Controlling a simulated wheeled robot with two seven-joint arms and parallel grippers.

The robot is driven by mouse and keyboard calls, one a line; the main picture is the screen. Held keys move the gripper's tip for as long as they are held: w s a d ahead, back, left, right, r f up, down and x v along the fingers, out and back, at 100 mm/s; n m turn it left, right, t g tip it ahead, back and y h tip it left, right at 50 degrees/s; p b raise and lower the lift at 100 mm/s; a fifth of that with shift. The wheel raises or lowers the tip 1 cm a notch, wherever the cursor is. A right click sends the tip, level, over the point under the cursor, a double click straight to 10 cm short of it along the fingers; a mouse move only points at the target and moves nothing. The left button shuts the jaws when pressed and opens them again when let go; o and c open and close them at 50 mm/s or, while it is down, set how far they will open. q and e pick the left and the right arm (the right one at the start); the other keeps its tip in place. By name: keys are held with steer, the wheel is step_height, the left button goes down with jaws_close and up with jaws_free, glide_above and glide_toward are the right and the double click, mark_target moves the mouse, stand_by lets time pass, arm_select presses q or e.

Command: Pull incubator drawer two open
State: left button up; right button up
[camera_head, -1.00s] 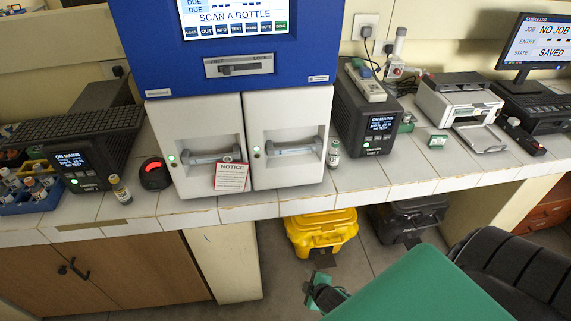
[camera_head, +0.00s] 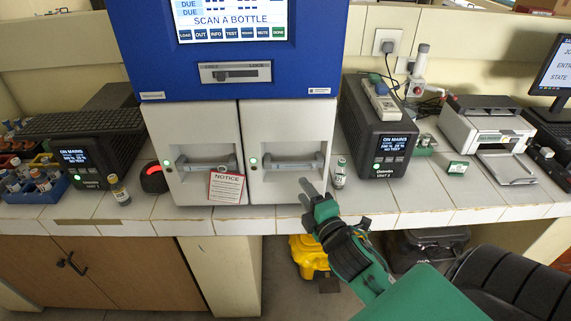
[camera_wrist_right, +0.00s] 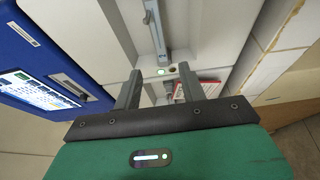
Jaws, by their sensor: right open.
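The incubator's right-hand drawer front (camera_head: 315,188) is white and closed, with a grey bar handle (camera_head: 292,166) and a green light at its left. The same handle (camera_wrist_right: 156,28) shows in the right wrist view, ahead of the fingers. My right gripper (camera_head: 306,188) is open and empty, in front of this drawer's lower part, below and apart from the handle. In the wrist view the gripper (camera_wrist_right: 160,84) has its two fingers spread. My left gripper is not in view.
The left-hand drawer front (camera_head: 180,190) is closed, with a notice (camera_head: 227,188) hanging near its handle. A vial (camera_head: 339,174) and a dark unit (camera_head: 372,135) stand just right of the incubator. A yellow box (camera_head: 308,258) is under the counter.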

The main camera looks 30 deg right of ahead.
mark_target(287, 167)
steer(key=w+p, duration=0.1)
steer(key=w, duration=0.2)
steer(key=w+d+p, duration=0.1)
steer(key=w, duration=0.6)
steer(key=shift+w+d+p, duration=0.35)
steer(key=shift+d+p, duration=0.05)
steer(key=shift+w+d, duration=0.1)
steer(key=shift+w, duration=0.55)
jaws_close()
